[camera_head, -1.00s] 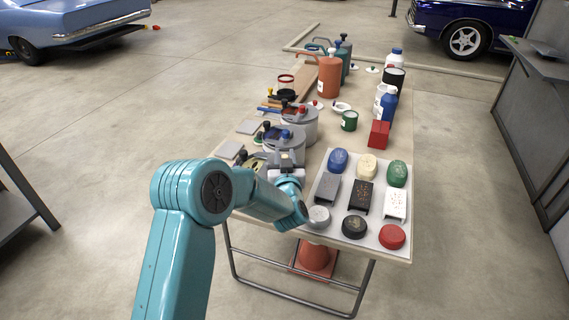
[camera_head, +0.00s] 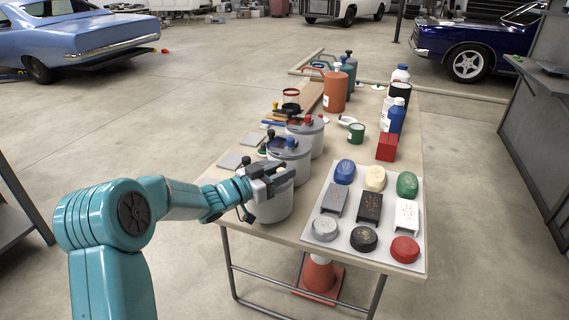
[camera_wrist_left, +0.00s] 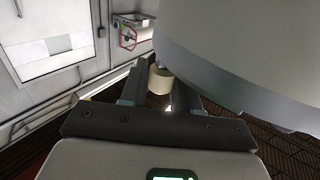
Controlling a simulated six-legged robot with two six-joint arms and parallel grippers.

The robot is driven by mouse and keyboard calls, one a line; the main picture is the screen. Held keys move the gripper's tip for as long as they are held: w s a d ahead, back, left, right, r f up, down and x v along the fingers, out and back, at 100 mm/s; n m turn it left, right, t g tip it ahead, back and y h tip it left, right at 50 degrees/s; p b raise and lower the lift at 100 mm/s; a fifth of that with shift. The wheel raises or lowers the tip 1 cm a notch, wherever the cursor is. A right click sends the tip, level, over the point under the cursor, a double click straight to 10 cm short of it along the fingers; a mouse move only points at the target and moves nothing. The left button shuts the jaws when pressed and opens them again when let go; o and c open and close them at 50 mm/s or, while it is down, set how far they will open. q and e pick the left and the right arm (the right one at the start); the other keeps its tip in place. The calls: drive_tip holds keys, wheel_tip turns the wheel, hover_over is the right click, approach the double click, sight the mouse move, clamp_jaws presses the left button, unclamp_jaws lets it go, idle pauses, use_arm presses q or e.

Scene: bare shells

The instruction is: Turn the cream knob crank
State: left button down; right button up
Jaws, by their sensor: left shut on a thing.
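The cream knob (camera_wrist_left: 160,79) shows between my left fingers in the left wrist view, with the large grey curved body of a container beside it. My left gripper (camera_head: 274,180) is shut on the knob, at the top of the nearest grey crank container (camera_head: 270,209) in the head view. My right gripper is in neither current view.
Two similar grey containers with coloured knobs (camera_head: 289,158) (camera_head: 306,138) stand in a row behind. To the right, a white tray (camera_head: 328,238) holds several coloured caps and blocks. A red box (camera_head: 386,147) and bottles stand farther back.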

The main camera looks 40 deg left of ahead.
use_arm(q)
drive_tip(key=m+g+h+p, duration=0.1)
drive_tip(key=m+h+p, duration=0.1)
drive_tip(key=h, duration=0.1)
drive_tip(key=s+a+m+g+h+p, duration=0.1)
drive_tip(key=h+p, duration=0.1)
drive_tip(key=shift+r+m+g, duration=0.3)
drive_tip(key=shift+s+a+f+m+g+h+p, duration=0.15)
drive_tip(key=shift+m+g+h+p, duration=0.15)
drive_tip(key=shift+m+g+h, duration=0.25)
drive_tip(key=shift+s+a+m+g+h+p, duration=0.1)
drive_tip(key=shift+m+g+h+p, duration=0.15)
drive_tip(key=shift+m+g+h, duration=0.3)
drive_tip(key=shift+a+m+g+h, duration=0.15)
drive_tip(key=shift+m+g+h, duration=0.45)
drive_tip(key=shift+g+h, duration=0.2)
drive_tip(key=shift+s, duration=0.1)
drive_tip(key=c, duration=0.9)
unclamp_jaws()
drive_tip(key=shift+c, duration=0.2)
drive_tip(key=shift+a, duration=0.1)
drive_tip(key=shift+s+a+f, duration=0.1)
drive_tip(key=shift+s+a, duration=0.1)
drive_tip(key=shift+a, duration=0.1)
drive_tip(key=v, duration=1.5)
drive_tip(key=shift+s+a+b, duration=0.15)
drive_tip(key=shift+a+b, duration=0.05)
drive_tip(key=shift+b, duration=0.25)
